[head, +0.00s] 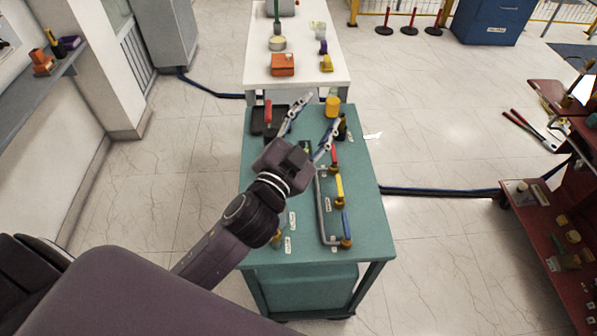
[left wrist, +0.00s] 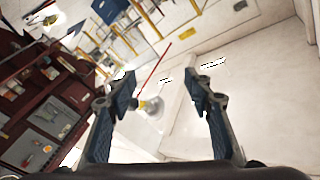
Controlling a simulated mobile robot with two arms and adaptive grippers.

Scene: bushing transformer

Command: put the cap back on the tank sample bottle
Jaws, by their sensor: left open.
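My left gripper (head: 320,112) reaches in over the green table (head: 262,190), its two fingers spread and nothing seen between them. It also shows open in the left wrist view (left wrist: 164,85). A small dark bottle (head: 342,128) stands beside the right fingertip, partly hidden by it; I cannot tell whether it is the tank sample bottle or touches the finger. A yellow jar (head: 332,106) stands just behind, near the table's far edge. I cannot make out a loose cap. My right gripper is not in view.
Red (head: 334,156), yellow (head: 340,188) and blue (head: 346,224) valve handles line a grey pipe on the table's right. A black tray (head: 257,120) lies at the far left. A white table (head: 310,62) stands behind. A red shelf unit (head: 550,225) stands at right.

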